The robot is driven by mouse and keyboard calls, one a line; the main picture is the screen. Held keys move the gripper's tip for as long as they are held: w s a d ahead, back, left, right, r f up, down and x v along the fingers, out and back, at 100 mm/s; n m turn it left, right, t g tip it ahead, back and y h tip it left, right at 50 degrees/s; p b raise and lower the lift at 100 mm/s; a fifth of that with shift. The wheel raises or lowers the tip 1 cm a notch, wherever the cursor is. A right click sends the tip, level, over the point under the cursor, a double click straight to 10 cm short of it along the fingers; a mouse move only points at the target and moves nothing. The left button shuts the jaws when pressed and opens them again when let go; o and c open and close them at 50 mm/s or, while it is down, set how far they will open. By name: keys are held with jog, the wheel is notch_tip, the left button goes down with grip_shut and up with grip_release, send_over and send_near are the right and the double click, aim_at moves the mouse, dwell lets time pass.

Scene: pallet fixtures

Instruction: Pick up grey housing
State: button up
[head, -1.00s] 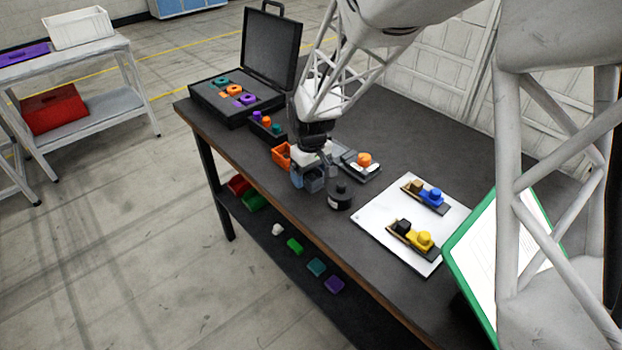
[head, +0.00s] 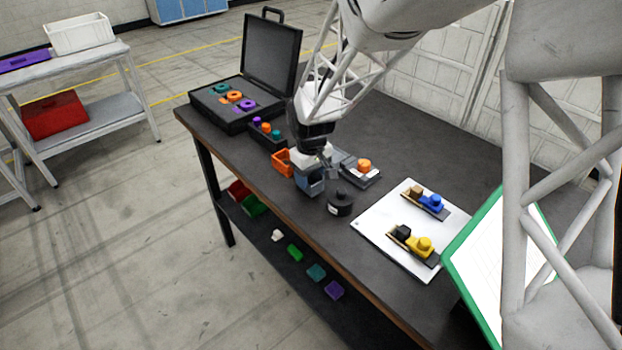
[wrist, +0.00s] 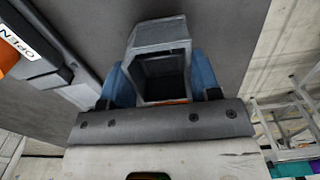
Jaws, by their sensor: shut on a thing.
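The grey housing (wrist: 158,40) is a hollow, box-like block with an open dark cavity facing the wrist camera. My gripper (wrist: 158,85) is shut on it, with one blue finger on each side of its walls. In the head view the housing (head: 316,188) shows as a small grey-blue block at my gripper (head: 310,178), near the table's front edge. I cannot tell whether its underside touches the table.
A black cylinder (head: 340,203) stands close to the right of the housing. An orange bin (head: 283,161) is to the left, and a grey fixture with an orange knob (head: 363,166) is behind right. A white board (head: 375,235) bears two assemblies.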

notch_tip(320, 180, up, 9)
dwell(0.5)
dwell(0.5)
jog(key=w+d, duration=0.3)
jog(key=w, duration=0.3)
jog(key=w+d, duration=0.3)
jog(key=w, duration=0.4)
jog(key=shift+d+n, duration=0.35)
jog(key=shift+n, duration=0.05)
jog(key=shift+w, duration=0.1)
jog(key=shift+f, duration=2.95)
jog(key=shift+f, duration=1.55)
